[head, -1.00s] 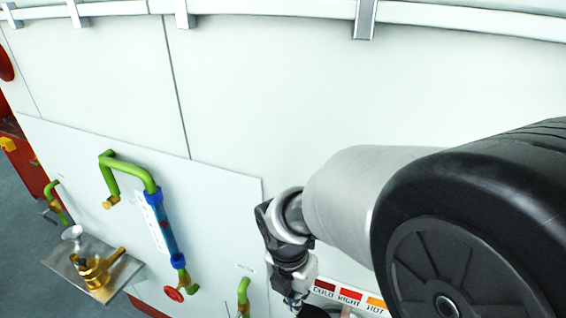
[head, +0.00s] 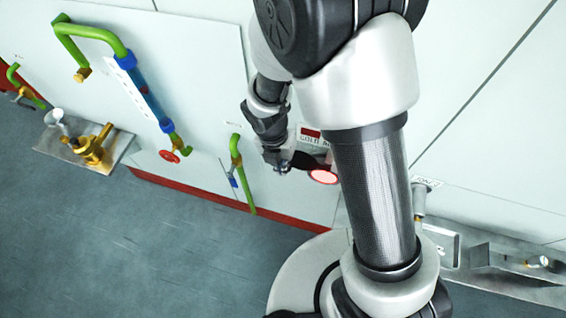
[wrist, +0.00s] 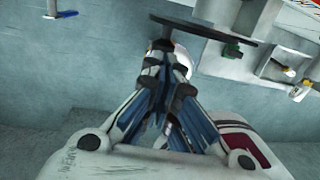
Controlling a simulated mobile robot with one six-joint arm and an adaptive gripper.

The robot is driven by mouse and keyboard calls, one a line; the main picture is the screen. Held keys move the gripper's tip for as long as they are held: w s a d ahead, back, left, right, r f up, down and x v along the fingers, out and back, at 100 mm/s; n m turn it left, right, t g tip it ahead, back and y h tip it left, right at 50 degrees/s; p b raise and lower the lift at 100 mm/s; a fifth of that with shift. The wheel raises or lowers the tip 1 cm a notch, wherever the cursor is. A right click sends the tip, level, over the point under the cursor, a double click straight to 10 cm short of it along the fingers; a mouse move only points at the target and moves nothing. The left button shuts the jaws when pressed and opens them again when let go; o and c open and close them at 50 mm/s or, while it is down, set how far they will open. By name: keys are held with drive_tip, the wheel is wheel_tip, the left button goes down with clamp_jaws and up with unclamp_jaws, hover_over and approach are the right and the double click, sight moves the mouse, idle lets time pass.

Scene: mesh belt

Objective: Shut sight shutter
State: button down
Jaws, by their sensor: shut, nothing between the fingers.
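A round, glowing pink sight opening (head: 322,176) shows low on the pale wall panel, just below the colour label. A dark flat piece (head: 307,163), which looks like the shutter, is at its upper left; the pink face is uncovered. In the wrist view a dark flat plate (wrist: 203,28), perhaps the same shutter, lies just beyond the fingers. My gripper (head: 281,167) is left of the pink opening, its fingers (wrist: 165,48) drawn together and empty. I cannot tell whether they touch the plate. My arm hides part of the label.
A green pipe (head: 236,165) with a blue handle stands left of my gripper. Farther left are a blue sight tube (head: 146,93), a red handwheel (head: 169,156) and a metal shelf (head: 62,142) with a brass fitting. A metal trough (head: 510,262) is at right. Floor is clear at lower left.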

drive_tip(key=shift+f, duration=0.55)
drive_tip(key=shift+w+f, duration=0.1)
drive_tip(key=shift+a+f+h, duration=0.15)
drive_tip(key=shift+f+h, duration=0.15)
drive_tip(key=shift+h, duration=0.1)
